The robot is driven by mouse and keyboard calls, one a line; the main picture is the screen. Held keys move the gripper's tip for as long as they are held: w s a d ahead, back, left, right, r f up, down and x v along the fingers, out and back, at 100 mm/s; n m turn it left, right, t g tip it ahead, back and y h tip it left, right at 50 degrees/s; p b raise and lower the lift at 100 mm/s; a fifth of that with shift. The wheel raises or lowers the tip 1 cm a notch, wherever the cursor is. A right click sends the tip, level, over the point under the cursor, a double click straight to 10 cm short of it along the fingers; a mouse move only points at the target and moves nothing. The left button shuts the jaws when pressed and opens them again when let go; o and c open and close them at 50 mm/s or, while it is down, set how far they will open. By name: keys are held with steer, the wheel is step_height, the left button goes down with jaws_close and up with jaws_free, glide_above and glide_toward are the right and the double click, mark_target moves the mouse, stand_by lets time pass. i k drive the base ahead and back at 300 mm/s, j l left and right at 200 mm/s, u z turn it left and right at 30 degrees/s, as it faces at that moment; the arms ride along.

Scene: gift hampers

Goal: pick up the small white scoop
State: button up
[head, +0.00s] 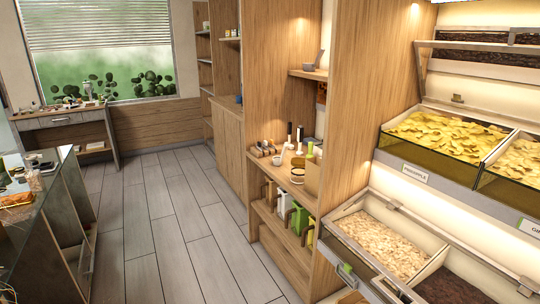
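I cannot make out the small white scoop for certain. A small white cup-like piece (277,160) stands at the front of the wooden counter in the alcove; it is too small to tell whether it is a scoop. A small grey-blue piece (308,66) with a raised part lies on the upper alcove shelf, and its kind is also unclear. My gripper is not in view.
The wooden counter (290,181) holds jars and dark-topped bottles, with bags below. Bins of pineapple slices (440,136) and pale flakes (382,244) stand at right. A glass-sided counter (62,200) is at left. The plank floor (165,215) between is clear.

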mark_target(278, 160)
steer(key=i+j, duration=0.2)
steer(key=i, duration=0.5)
steer(key=i+j+u, duration=0.1)
steer(key=i+j, duration=0.15)
steer(key=i, duration=0.45)
steer(key=i+j, duration=0.15)
steer(key=i, duration=0.5)
steer(key=i+j, duration=0.2)
steer(key=i, duration=0.5)
steer(key=i+j+u, duration=0.1)
steer(key=i, duration=0.6)
